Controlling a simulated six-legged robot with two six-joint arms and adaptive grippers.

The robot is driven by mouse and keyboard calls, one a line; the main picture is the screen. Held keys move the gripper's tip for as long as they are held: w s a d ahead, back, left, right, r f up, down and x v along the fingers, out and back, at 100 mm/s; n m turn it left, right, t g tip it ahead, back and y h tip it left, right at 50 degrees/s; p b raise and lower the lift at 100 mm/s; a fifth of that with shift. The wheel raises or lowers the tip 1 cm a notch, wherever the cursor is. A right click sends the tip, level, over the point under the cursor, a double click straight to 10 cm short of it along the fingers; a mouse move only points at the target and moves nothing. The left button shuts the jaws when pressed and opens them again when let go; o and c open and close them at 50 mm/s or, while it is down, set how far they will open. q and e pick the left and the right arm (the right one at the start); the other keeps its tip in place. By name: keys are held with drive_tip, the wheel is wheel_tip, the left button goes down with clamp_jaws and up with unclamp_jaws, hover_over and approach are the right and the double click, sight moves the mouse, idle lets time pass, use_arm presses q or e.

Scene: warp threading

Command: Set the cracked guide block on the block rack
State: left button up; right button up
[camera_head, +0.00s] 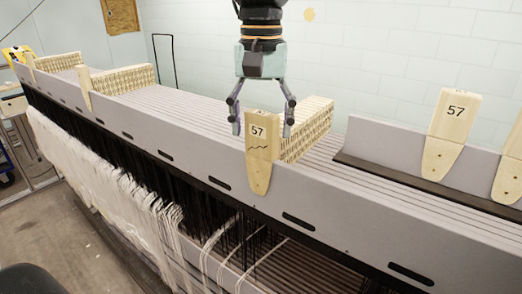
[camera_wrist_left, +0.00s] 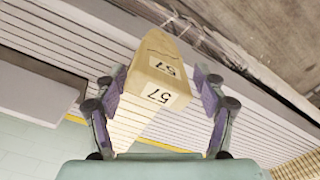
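The cracked guide block (camera_head: 258,168) is a pale wooden block marked 57 with a dark jagged crack line. It sits upright on the front rail of the loom, and it also shows in the left wrist view (camera_wrist_left: 160,75). My left gripper (camera_head: 263,127) points down over it, open, with a finger on each side of the block's upper part. In the left wrist view (camera_wrist_left: 158,78) small gaps show between the fingers and the block. The block rack (camera_head: 375,142) is the grey panel with a dark ledge at right. My right gripper is not in view.
On the rack stand an uncracked 57 block (camera_head: 450,128) and another block (camera_head: 512,170) cut off by the picture edge. A patterned wooden piece (camera_head: 308,128) lies just behind the cracked block. White threads (camera_head: 130,190) hang below the rail (camera_head: 180,165). Much of the rack's left ledge is bare.

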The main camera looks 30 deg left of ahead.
sight(261, 113)
use_arm(q)
drive_tip(key=shift+w, duration=0.15)
drive_tip(key=shift+c, duration=1.4)
drive_tip(key=shift+s+d, duration=0.1)
drive_tip(key=shift+s, duration=0.1)
drive_tip(key=c, duration=0.3)
drive_tip(key=shift+w+r+p, duration=0.15)
drive_tip(key=shift+r+p, duration=0.65)
drive_tip(key=shift+p, duration=0.1)
drive_tip(key=shift+s+r+p, duration=0.2)
drive_tip(key=shift+r+p, duration=0.5)
drive_tip(key=shift+r, duration=0.5)
drive_tip(key=shift+w+r, duration=0.2)
drive_tip(key=shift+r, duration=0.7)
drive_tip(key=shift+s+r, duration=0.25)
drive_tip(key=shift+r, duration=0.85)
drive_tip(key=shift+w+r, duration=0.25)
drive_tip(key=shift+r, duration=0.65)
drive_tip(key=shift+s+r, duration=0.2)
drive_tip(key=shift+r, duration=0.25)
